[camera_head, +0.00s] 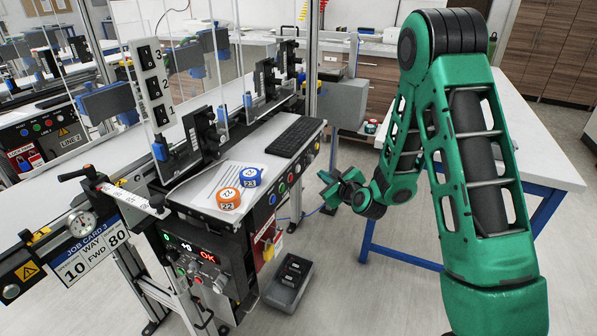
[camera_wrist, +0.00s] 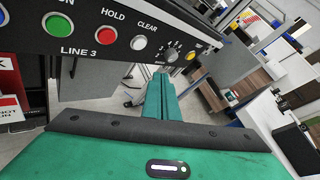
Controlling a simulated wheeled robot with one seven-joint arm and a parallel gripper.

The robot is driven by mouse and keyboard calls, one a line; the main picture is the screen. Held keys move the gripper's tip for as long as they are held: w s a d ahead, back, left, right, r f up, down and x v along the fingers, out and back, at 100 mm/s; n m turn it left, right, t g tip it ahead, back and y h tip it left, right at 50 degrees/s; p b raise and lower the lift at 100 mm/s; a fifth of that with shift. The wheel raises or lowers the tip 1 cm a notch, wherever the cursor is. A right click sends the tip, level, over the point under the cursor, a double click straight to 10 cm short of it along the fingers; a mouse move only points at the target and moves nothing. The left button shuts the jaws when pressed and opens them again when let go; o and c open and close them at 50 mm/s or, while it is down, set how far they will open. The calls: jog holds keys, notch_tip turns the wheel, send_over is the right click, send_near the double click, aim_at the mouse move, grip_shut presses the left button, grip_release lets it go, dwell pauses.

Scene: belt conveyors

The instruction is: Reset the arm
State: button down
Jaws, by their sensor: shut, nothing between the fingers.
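My green arm fills the right side of the head view, bent at the elbow. Its end folds down and left toward my gripper (camera_head: 340,188), which hangs in the air to the right of the control station. In the wrist view my gripper (camera_wrist: 160,82) shows as green fingers close together, with nothing between them. The panel marked LINE 3 (camera_wrist: 100,30), with green, red and white buttons and a knob, is close above and left of the fingers.
The control station holds an orange tape-like roll (camera_head: 229,197), a blue one (camera_head: 250,177) and a black keyboard (camera_head: 295,136). A grey box (camera_head: 289,284) lies on the floor. A white table with blue legs (camera_head: 545,170) stands behind my arm. Open floor lies between.

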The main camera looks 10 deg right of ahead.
dwell(0.3)
jog(key=s+d+r+n+g+h, duration=0.1)
jog(key=s+d+r+n+g, duration=0.3)
jog(key=s+d+n, duration=0.5)
jog(key=s+d+r+n+g+h, duration=0.2)
jog(key=s+d+r+n+g, duration=0.3)
jog(key=s, duration=0.6)
jog(key=s+r+n+g, duration=0.1)
jog(key=s+n, duration=0.1)
jog(key=s, duration=0.7)
jog(key=s+d+r+n+g, duration=0.1)
jog(key=s+n+g, duration=0.1)
jog(key=s, duration=0.7)
jog(key=s+d+r+n+g, duration=0.1)
jog(key=s+n, duration=0.3)
jog(key=s, duration=0.6)
jog(key=shift+d+r+g, duration=0.15)
jog(key=shift+r+g, duration=0.1)
jog(key=shift+g, duration=0.45)
